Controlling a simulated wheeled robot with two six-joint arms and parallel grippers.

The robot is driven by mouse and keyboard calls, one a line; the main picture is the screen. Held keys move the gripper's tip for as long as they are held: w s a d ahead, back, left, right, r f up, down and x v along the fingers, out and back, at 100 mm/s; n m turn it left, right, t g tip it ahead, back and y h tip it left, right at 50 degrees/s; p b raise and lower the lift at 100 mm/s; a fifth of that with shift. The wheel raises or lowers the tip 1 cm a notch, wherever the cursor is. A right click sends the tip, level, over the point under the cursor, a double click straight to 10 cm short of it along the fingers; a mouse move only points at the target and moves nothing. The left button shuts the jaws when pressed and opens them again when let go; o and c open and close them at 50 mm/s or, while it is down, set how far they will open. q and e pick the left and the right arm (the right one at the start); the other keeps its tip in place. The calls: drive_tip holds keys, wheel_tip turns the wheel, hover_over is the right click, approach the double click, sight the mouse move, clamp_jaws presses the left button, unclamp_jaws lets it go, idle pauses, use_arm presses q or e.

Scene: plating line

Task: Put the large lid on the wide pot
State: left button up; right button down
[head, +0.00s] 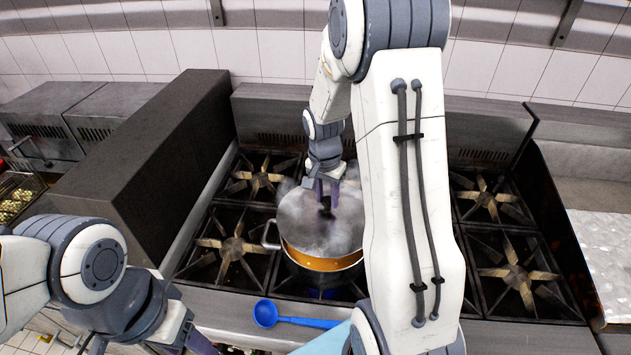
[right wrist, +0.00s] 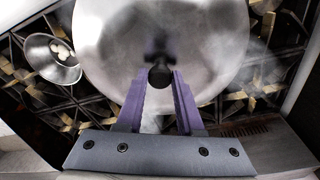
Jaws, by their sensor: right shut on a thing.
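The large lid (head: 300,222) is a round silver disc with a dark knob. My right gripper (head: 326,203) is shut on the knob, which also shows between the purple fingers in the right wrist view (right wrist: 160,77). The lid is over the wide pot (head: 312,262), covering its back and middle. Orange contents show along the pot's front edge, so the lid looks raised or set back; I cannot tell whether it touches the rim. My left gripper (head: 190,343) is low at the left, partly cut off, with its fingertips unclear.
A blue ladle (head: 266,313) lies on the front ledge, beside a light blue cloth (head: 325,343). A small pan (right wrist: 42,68) with white pieces stands on the stove in the right wrist view. Bare burners (head: 233,248) flank the pot. Steam blurs the area around the lid.

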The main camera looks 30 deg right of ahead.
sight(326, 209)
drive_tip(key=shift+w+f, duration=0.15)
drive_tip(key=shift+w, duration=0.05)
drive_tip(key=shift+f+b, duration=0.35)
drive_tip(key=shift+b, duration=0.05)
drive_tip(key=shift+d+f+b, duration=0.1)
drive_tip(key=shift+f+b, duration=0.45)
drive_tip(key=shift+f, duration=0.15)
drive_tip(key=shift+f+b, duration=1.35)
drive_tip(key=shift+f, duration=0.35)
drive_tip(key=shift+s+f+b, duration=0.1)
drive_tip(key=shift+f+b, duration=0.25)
drive_tip(key=shift+b, duration=0.05)
unclamp_jaws()
